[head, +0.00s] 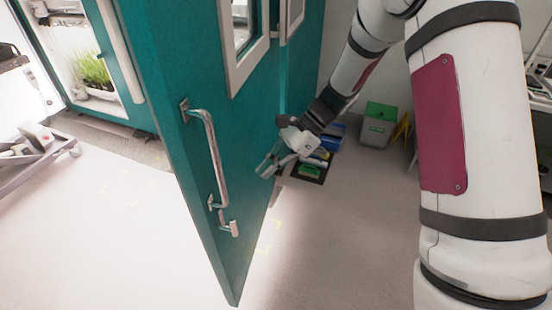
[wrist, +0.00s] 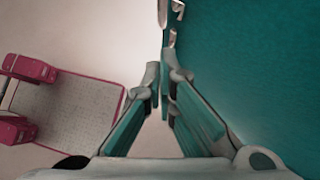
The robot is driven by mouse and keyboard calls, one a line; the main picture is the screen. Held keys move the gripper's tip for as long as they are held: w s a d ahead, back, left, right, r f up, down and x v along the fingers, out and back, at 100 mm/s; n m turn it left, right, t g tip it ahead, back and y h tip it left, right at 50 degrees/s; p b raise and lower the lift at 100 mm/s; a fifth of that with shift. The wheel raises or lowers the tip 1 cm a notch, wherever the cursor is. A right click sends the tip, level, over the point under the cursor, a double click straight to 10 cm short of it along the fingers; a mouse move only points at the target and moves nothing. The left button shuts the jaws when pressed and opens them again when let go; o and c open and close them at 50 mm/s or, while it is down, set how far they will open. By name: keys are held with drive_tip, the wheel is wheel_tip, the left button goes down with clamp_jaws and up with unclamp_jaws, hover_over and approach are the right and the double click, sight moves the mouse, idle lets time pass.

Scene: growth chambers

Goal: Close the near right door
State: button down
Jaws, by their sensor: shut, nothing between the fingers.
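The near door (head: 245,190) is a teal panel standing ajar, with a window in its upper part. A long metal handle (head: 213,155) is on its face near the free edge, with a small latch lever (head: 229,222) below. My gripper (head: 268,168) is at the door's face, right of the handle, with its fingers shut and empty. In the wrist view the gripper's fingertips (wrist: 165,75) are together, close beside the teal door face (wrist: 250,60). Metal handle parts (wrist: 176,10) show beyond the tips. I cannot tell whether the fingers touch the door.
Behind the door's left side is a lit chamber with green plants (head: 92,70). A cart (head: 45,155) stands at the left. A grey bin with a green lid (head: 378,125) and a dark tray (head: 310,170) of small items stand behind my arm. The floor in front is clear.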

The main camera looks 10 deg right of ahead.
drive_tip(key=s+a+f+p, duration=0.1)
drive_tip(key=a+f+p, duration=0.1)
drive_tip(key=a, duration=0.5)
drive_tip(key=shift+s+f, duration=0.35)
drive_tip(key=shift+f, duration=0.2)
